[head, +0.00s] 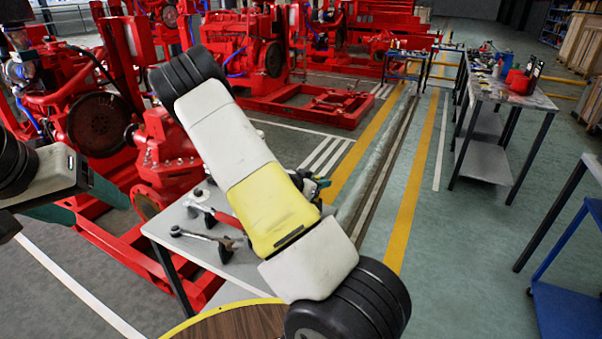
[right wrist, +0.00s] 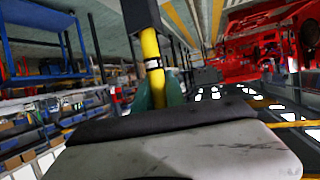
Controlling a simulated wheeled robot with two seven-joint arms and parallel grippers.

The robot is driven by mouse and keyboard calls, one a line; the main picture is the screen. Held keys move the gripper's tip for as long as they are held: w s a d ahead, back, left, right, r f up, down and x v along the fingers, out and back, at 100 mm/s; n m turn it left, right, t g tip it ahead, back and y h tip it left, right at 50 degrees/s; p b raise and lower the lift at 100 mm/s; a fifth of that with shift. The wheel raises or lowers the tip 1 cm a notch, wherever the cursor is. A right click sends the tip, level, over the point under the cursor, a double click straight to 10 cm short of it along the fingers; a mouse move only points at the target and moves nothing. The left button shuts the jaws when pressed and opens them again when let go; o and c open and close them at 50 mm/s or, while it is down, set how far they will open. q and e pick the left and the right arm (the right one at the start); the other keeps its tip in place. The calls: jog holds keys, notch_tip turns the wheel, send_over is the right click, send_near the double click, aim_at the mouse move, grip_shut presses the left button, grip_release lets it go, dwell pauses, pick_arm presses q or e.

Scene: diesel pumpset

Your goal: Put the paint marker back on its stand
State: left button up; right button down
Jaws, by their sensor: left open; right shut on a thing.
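In the right wrist view my right gripper (right wrist: 160,92), with green fingers, is shut on the paint marker (right wrist: 151,52). The marker has a yellow body with a pale band and a dark upper end. In the head view, my large right arm crosses the middle; I cannot make out the marker there. My left gripper (head: 98,211) is at the left edge in the head view, open and empty, apart from the tools on the small table. I cannot make out the marker's stand in either view.
A grey table (head: 178,217) holds a red-handled hammer (head: 228,220), a wrench (head: 205,238) and small parts, partly behind my arm. A round wooden top (head: 235,325) is at the bottom. Red pumpsets stand behind. A long workbench (head: 515,95) is at right; floor between is clear.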

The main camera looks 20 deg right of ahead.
jog(key=shift+f, duration=1)
dwell(0.4)
jog(key=c, duration=1.3)
grip_release()
jog(key=v, duration=0.7)
jog(key=shift+s+a, duration=0.15)
jog(key=shift+a, duration=0.15)
jog(key=shift+r, duration=0.15)
